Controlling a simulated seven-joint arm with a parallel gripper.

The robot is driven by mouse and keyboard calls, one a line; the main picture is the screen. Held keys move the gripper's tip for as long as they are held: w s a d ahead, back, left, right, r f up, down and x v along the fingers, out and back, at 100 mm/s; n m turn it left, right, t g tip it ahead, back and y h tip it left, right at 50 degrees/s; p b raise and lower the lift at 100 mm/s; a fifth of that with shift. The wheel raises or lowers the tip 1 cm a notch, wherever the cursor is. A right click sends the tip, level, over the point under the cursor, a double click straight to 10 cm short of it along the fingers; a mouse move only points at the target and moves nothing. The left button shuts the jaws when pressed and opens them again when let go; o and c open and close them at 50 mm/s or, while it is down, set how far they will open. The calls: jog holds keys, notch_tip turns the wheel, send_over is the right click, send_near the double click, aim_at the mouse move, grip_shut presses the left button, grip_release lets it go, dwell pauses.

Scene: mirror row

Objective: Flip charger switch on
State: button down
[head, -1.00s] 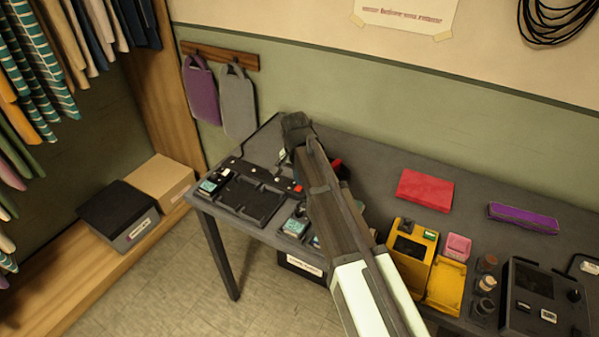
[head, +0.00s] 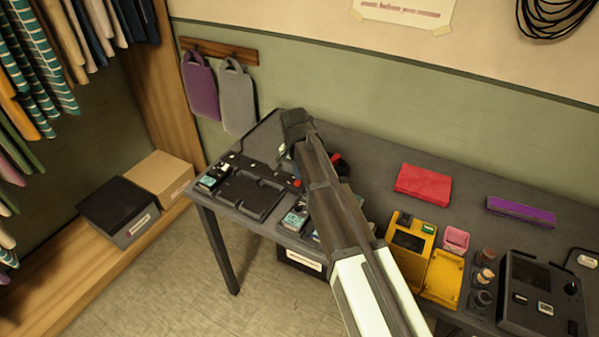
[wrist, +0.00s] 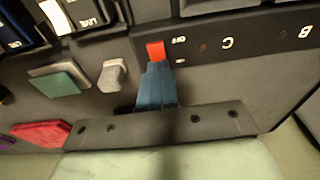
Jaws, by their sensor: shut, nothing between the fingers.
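The black charger (head: 252,193) sits at the left end of the dark table in the head view. Its strip (wrist: 230,47) crosses the top of the wrist view, with the letters C and B and the word OFF. A red switch (wrist: 155,50) stands at the strip beside the OFF mark; it also shows in the head view (head: 297,183). My gripper (wrist: 156,68) is shut and empty, its blue fingertips right at the red switch's near edge. They look touching or nearly so. I cannot tell which position the switch is in.
A grey knob-like piece (wrist: 112,75) and a green block (wrist: 60,77) lie near my gripper in the wrist view.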

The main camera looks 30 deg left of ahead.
aim_at(296, 184)
jog(key=shift+w+d+f, duration=0.15)
jog(key=shift+w+f, duration=0.3)
jog(key=shift+f, duration=0.05)
jog(key=shift+s, duration=1.15)
notch_tip(296, 184, up, 15)
jog(key=s, duration=0.1)
jog(key=shift+f, duration=0.1)
dwell(0.4)
